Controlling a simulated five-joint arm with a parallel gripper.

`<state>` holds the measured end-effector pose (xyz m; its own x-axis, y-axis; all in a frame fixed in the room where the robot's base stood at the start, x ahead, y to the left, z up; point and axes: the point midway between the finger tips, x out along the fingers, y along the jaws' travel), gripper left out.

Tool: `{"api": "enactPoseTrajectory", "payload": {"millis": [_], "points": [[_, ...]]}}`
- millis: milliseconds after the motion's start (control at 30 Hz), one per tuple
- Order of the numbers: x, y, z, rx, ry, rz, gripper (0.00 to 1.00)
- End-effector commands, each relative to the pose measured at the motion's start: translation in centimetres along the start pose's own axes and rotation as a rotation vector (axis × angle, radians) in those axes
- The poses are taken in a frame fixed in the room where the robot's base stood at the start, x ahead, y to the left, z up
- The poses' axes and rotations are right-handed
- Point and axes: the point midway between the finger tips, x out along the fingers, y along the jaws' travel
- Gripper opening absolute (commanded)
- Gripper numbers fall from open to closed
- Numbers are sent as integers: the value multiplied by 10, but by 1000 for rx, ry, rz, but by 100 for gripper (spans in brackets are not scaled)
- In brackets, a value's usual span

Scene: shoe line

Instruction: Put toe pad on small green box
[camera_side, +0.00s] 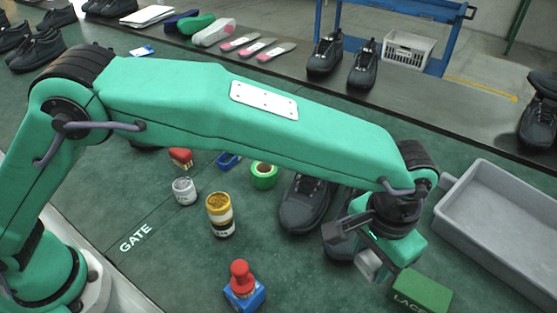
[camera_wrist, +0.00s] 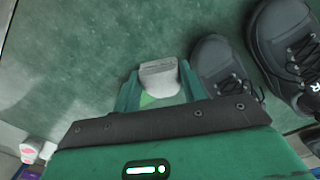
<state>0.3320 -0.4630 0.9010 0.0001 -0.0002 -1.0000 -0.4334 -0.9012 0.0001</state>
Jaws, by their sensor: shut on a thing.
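My gripper (camera_side: 372,258) is shut on a pale grey toe pad (camera_side: 369,264), low on the right side of the mat. In the wrist view the toe pad (camera_wrist: 160,75) sticks out past the two green fingers of my gripper (camera_wrist: 159,86). The small green box (camera_side: 422,291), lettered "LACE", lies just right of the pad and nearer the camera in the side view. A gap between pad and box cannot be judged. In the wrist view a bright green patch shows between the fingers below the pad; I cannot tell what it is.
Black shoes (camera_side: 306,203) stand left of my gripper, and also at right in the wrist view (camera_wrist: 222,68). A grey tray (camera_side: 505,228) is at right. A gold-topped jar (camera_side: 220,214), green tape roll (camera_side: 264,175) and red-handled stamp (camera_side: 242,287) stand further left.

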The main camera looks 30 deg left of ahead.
Motion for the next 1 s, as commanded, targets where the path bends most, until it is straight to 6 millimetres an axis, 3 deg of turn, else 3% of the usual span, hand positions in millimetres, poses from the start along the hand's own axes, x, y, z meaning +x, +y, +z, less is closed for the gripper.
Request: {"api": "enactPoseTrajectory", "payload": {"millis": [500, 1000], "points": [[-8, 28, -50, 184, 1, 0, 21], [-11, 40, -73, 325, 0, 0, 21]]}}
